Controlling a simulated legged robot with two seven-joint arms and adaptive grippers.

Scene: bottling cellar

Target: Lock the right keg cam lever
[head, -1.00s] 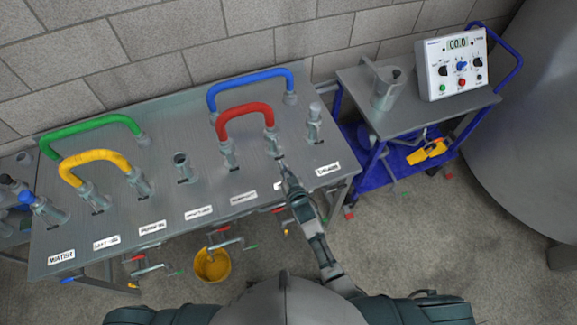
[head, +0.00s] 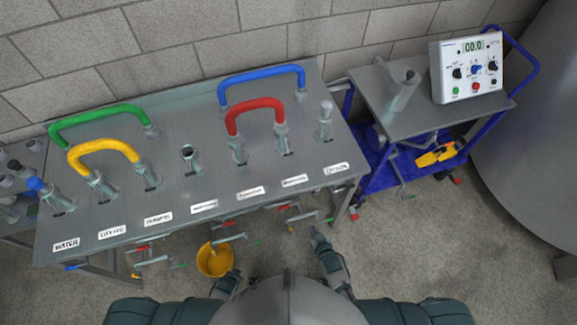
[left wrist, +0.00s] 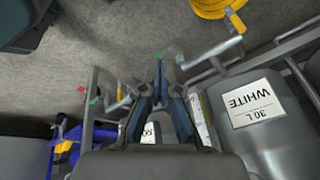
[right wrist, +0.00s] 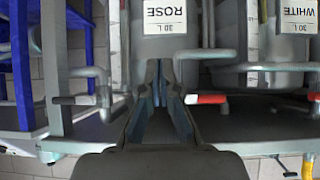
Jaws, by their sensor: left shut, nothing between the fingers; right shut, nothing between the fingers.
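Under the table's front edge, the right keg's lever assembly (head: 300,214) shows a red grip and a green tip in the head view. In the right wrist view, a red grip (right wrist: 205,98) lies just right of my right gripper (right wrist: 160,70), in front of the keg labelled ROSE (right wrist: 188,45). I cannot tell whether they touch. My right gripper is shut and empty; in the head view it is low in front of the table (head: 316,234). My left gripper (left wrist: 160,65) is shut and empty, near a keg labelled WHITE (left wrist: 215,105).
The steel table (head: 205,165) carries green, yellow, red and blue hoses. A yellow bucket (head: 214,260) stands on the floor before it. A blue cart (head: 375,180) with a control box (head: 468,68) stands right. The floor between table and cart looks mostly clear.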

